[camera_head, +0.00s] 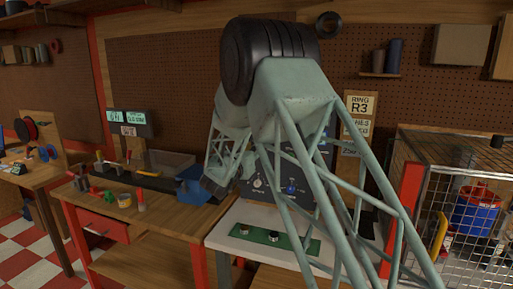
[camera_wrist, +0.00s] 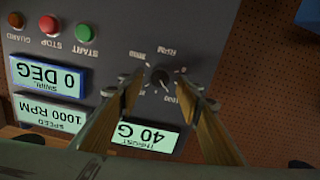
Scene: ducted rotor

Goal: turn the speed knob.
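The dark round speed knob (camera_wrist: 160,77) sits on a grey control panel (camera_wrist: 110,62), with "RPM" and small numbers printed around it. The panel appears upside down in the wrist view. My gripper (camera_wrist: 161,86) is open, with one finger to the left and one to the right of the knob. The knob shows between the fingertips; I cannot tell whether they touch it. The speed display (camera_wrist: 50,113) reads 1000 RPM. In the head view, my arm hides much of the panel and I cannot make out the gripper.
The panel also bears a red STOP button (camera_wrist: 48,25), a green START button (camera_wrist: 83,34), a swirl display (camera_wrist: 48,77) at 0 DEG and a thrust display (camera_wrist: 146,135) at 40 G. A wire cage (camera_head: 465,215) stands at the right. A wooden workbench (camera_head: 165,215) stands at the left.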

